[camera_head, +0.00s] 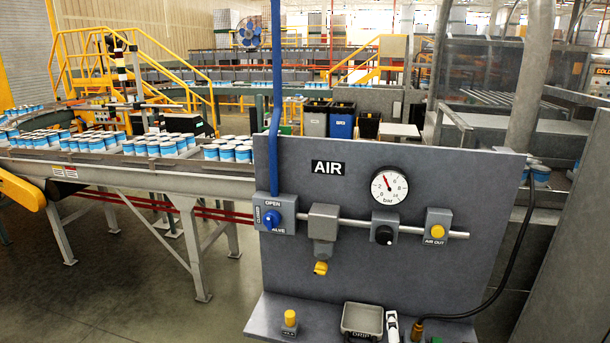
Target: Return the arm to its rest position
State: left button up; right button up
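Neither of my grippers can be made out in the head view, and no arm clearly shows. A grey air panel (330,270) stands upright in front of me. It carries a blue valve knob (273,219), a round pressure gauge (389,187), a black knob (384,235) and a yellow AIR OUT button (437,231). The gauge needle points just left of straight up. A grey block (322,223) with a yellow fitting below it sits on the pipe.
The panel's ledge holds a yellow-topped post (289,321), a drip tray (362,319), a white-and-black item (392,326) I cannot identify, and a hose's brass end (417,328). Behind left, a conveyor (120,180) carries many blue-and-white cans (165,147). Floor is clear at lower left.

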jog(key=s+d+f+m+g+y, duration=0.1)
jog(key=s+f+m+g, duration=0.2)
jog(key=s+f+m, duration=0.35)
jog(key=s+f+m+g+y, duration=0.2)
jog(key=s+f+m+g, duration=0.15)
jog(key=s, duration=0.65)
jog(key=s+d+f+m+g+y, duration=0.1)
jog(key=s+f+m+g, duration=0.2)
jog(key=s+f+m, duration=0.4)
jog(key=s+f+n+g+b, duration=0.1)
jog(key=s+f, duration=0.1)
jog(key=f, duration=1.2)
jog(key=s+f+b, duration=0.2)
jog(key=f, duration=1.2)
jog(key=s+d+f+g+b, duration=0.1)
jog(key=s+d+f, duration=0.1)
jog(key=s+f, duration=1.4)
jog(key=shift+d+f+n, duration=0.3)
jog(key=shift+d+f, duration=0.05)
jog(key=shift+f, duration=0.45)
jog(key=shift+g, duration=0.25)
